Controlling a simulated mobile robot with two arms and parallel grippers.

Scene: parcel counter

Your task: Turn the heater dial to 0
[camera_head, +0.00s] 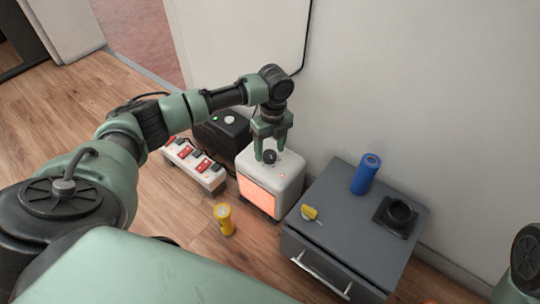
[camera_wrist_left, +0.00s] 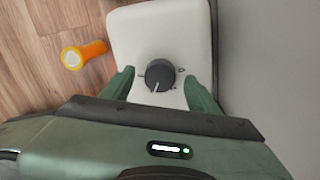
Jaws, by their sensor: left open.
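The heater (camera_head: 275,172) is a white box with a glowing orange front, standing on the floor by the wall. Its black dial (camera_head: 269,156) is on top; in the left wrist view the dial (camera_wrist_left: 159,74) has a white pointer line directed down and slightly left, with small marks around it that are too small to read surely. My left gripper (camera_head: 269,152) points down over the heater top. In the left wrist view its open fingers (camera_wrist_left: 160,88) stand on either side of the dial, apart from it. Of my right arm, only a part shows at the head view's right edge; its gripper is not visible.
A grey drawer cabinet (camera_head: 340,238) stands right of the heater, bearing a blue cylinder (camera_head: 367,174), a black holder (camera_head: 400,212) and a yellow-tagged key (camera_head: 310,212). A power strip (camera_head: 194,167) and black box (camera_head: 222,130) are left.

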